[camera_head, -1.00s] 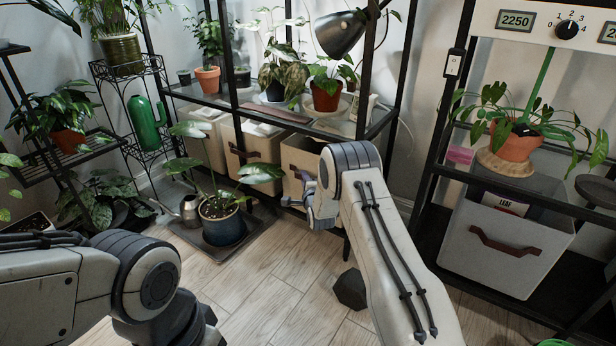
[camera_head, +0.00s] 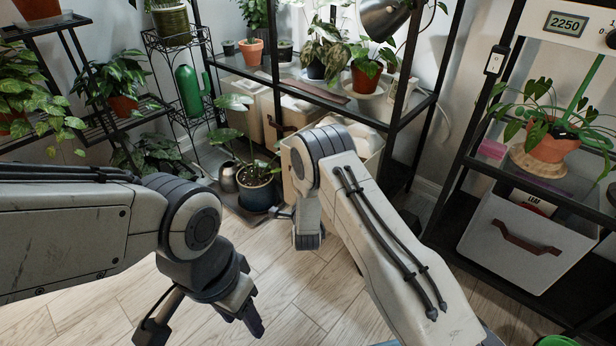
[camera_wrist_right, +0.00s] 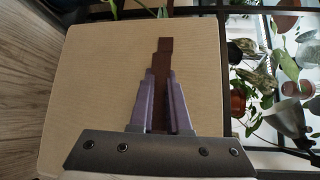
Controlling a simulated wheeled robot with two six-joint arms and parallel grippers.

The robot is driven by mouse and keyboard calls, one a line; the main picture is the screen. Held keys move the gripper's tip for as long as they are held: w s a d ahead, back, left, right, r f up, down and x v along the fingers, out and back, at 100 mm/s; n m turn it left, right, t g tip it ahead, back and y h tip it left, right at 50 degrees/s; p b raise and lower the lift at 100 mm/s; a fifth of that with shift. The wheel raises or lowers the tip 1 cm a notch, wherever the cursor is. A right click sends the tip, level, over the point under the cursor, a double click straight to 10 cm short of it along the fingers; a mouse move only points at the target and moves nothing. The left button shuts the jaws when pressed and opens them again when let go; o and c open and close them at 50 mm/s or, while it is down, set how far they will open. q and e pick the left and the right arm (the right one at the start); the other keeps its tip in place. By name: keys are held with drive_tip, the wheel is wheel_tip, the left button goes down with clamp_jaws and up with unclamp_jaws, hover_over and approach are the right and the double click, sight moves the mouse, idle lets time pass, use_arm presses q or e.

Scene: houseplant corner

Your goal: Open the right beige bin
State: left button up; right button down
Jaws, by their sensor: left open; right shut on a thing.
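The right beige bin (camera_head: 373,164) is at the bottom of the middle shelf, partly out from under the glass shelf, with white contents showing in its open top. My right arm hides most of its front in the head view. In the right wrist view, the bin's beige front (camera_wrist_right: 95,85) fills the middle, and my right gripper (camera_wrist_right: 160,82) is shut on its brown strap handle (camera_wrist_right: 165,48). My left gripper (camera_head: 245,315) is open and empty above the wood floor, low in the head view, away from the bin.
Other beige bins (camera_head: 293,112) stand left of it. A potted plant in a dark blue pot (camera_head: 257,192) stands on a floor tray close to my right arm. A grey bin (camera_head: 520,245) sits in the right rack. Wood floor is clear in front.

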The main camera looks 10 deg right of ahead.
drive_tip(key=shift+s+a, duration=0.1)
drive_tip(key=shift+a, duration=0.05)
drive_tip(key=c, duration=0.9)
unclamp_jaws()
drive_tip(key=shift+s+a+r+p, duration=0.25)
drive_tip(key=shift+s+p, duration=0.5)
drive_tip(key=shift+s, duration=0.95)
drive_tip(key=shift+s+a+r+p, duration=0.15)
drive_tip(key=shift+s+p, duration=0.65)
drive_tip(key=shift+s, duration=0.95)
drive_tip(key=shift+s+a+r+p, duration=0.25)
drive_tip(key=shift+s+p, duration=0.5)
drive_tip(key=shift+s, duration=0.95)
